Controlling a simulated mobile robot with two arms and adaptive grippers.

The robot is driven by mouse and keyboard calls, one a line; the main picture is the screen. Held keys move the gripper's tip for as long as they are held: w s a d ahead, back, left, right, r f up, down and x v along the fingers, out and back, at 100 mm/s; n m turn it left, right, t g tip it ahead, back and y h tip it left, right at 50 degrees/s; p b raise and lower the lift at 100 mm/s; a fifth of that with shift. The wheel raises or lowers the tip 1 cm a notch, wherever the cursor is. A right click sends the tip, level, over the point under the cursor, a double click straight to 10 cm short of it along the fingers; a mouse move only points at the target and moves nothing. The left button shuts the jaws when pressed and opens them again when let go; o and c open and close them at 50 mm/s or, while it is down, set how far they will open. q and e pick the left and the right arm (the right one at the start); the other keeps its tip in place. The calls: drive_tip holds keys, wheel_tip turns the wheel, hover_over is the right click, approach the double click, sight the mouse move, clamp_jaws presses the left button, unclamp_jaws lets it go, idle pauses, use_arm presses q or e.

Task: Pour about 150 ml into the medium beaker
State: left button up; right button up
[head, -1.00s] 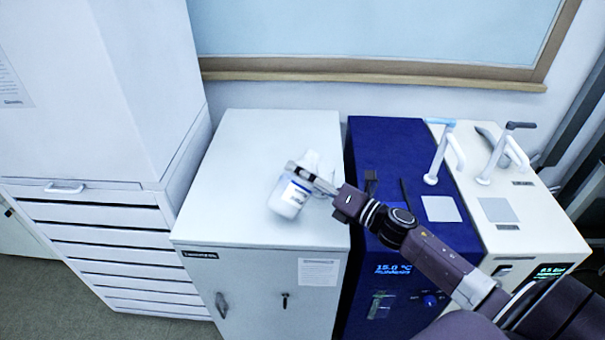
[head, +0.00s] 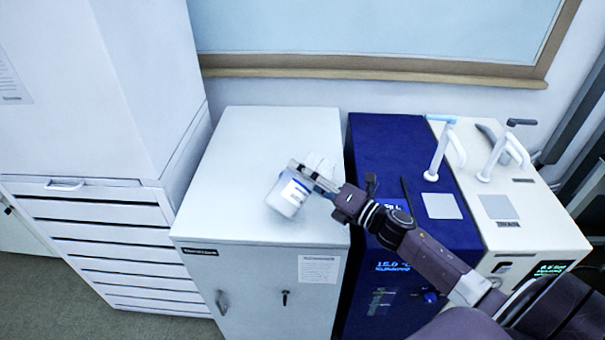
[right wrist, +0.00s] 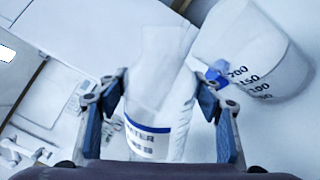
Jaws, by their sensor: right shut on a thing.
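A white bottle (head: 287,196) with a blue-banded label is held in my right gripper (head: 309,177) above the white cabinet top, and it leans over in the head view. In the right wrist view my right gripper (right wrist: 160,98) has its blue-padded fingers on both sides of the bottle (right wrist: 160,115), whose label shows part of a word. A clear graduated beaker (right wrist: 243,55) with marks such as 200 and 150 stands close beside the bottle. In the head view the beaker is mostly hidden behind the gripper. I cannot see a liquid level or stream. My left gripper is not in view.
The white cabinet top (head: 240,150) is mostly clear around the bottle. A dark blue unit (head: 385,140) with a display adjoins it on the right, then a cream unit (head: 540,220) with white levers. A tall white drawer cabinet (head: 110,215) stands at left.

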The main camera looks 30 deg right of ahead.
drive_tip(key=shift+m, duration=0.3)
drive_tip(key=shift+r+m+p, duration=0.2)
drive_tip(key=shift+m+p, duration=0.25)
drive_tip(key=shift+m, duration=0.15)
drive_tip(key=shift+r, duration=0.1)
drive_tip(key=shift+r+m+p, duration=0.15)
drive_tip(key=shift+m+p, duration=0.4)
drive_tip(key=shift+m, duration=0.05)
drive_tip(key=shift+d+r+m+p, duration=0.1)
drive_tip(key=shift+r+m+p, duration=0.25)
drive_tip(key=shift+m+p, duration=0.25)
